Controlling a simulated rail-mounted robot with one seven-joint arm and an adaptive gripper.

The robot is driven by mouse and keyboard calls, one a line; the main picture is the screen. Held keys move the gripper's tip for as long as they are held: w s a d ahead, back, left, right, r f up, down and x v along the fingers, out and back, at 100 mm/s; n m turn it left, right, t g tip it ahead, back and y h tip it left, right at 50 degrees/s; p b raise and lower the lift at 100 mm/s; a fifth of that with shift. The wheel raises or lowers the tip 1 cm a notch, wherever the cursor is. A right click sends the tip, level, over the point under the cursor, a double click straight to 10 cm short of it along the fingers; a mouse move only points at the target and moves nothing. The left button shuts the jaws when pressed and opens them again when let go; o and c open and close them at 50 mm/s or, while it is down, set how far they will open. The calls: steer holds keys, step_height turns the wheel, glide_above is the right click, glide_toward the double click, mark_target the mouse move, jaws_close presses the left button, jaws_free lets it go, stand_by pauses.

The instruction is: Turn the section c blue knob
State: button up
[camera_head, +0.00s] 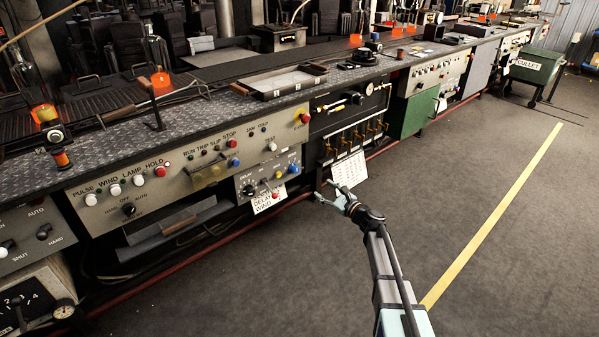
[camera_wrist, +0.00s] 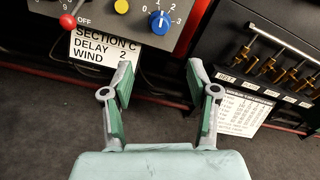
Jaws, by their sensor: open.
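The blue knob (camera_wrist: 160,21) has a white pointer line and sits on a grey panel with a numbered dial at the top of the wrist view. It also shows in the head view (camera_head: 293,168), at the right end of the small lower panel. A white tag (camera_wrist: 103,47) reading "SECTION C DELAY 2 WIND" hangs below that panel. My gripper (camera_wrist: 160,73) is open and empty, its two fingers spread below the knob in the picture, apart from it. In the head view my gripper (camera_head: 325,191) is in front of the console, right of the knob.
A yellow knob (camera_wrist: 121,5) and a red-ball lever (camera_wrist: 67,20) sit left of the blue knob. Right of it is a dark panel with several brass valves (camera_wrist: 285,68) and a hanging printed sheet (camera_wrist: 245,108). The floor (camera_head: 470,180) in front is clear.

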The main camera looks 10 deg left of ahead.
mark_target(297, 171)
steer(key=b+x, duration=0.1)
steer(key=x, duration=1.5)
steer(key=shift+w, duration=0.1)
jaws_close()
